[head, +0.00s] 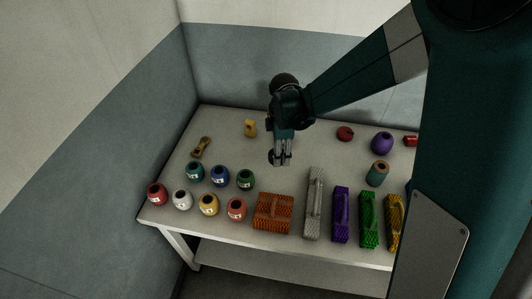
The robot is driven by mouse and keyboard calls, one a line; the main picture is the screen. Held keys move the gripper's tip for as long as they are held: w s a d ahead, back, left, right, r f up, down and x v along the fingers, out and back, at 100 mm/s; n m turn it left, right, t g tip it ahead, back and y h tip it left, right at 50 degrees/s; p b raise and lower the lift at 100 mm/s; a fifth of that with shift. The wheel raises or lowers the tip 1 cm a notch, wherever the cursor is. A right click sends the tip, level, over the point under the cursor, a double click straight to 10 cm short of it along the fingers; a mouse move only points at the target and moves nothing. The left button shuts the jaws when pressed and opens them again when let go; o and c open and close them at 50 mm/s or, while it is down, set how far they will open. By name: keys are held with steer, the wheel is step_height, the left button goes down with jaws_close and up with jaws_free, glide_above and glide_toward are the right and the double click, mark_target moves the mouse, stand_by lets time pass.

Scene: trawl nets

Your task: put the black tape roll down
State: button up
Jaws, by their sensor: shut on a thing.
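My gripper (281,160) points down over the middle of the table. It is shut on a small dark thing, the black tape roll (271,157), which shows as a dark edge at the left of the fingers. The fingers hide most of the roll. I cannot tell from this view how far the roll is above the table (222,150), or whether it touches it.
In front of my gripper stand an orange net bundle (274,212) and a grey one (315,203). Purple, green and yellow bundles line the right. Several coloured round pots, including a green one (245,180), stand at left. A teal-orange spool (377,173) stands at right.

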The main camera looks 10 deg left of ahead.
steer(key=n+p, duration=0.1)
steer(key=n, duration=0.1)
glide_above(236, 153)
steer(key=shift+w+a+r, duration=0.1)
stand_by(0.4)
steer(key=shift+f+b, duration=0.35)
steer(key=shift+f, duration=2.75)
steer(key=shift+f, duration=1.9)
steer(key=shift+f+b, duration=0.15)
steer(key=shift+b, duration=0.2)
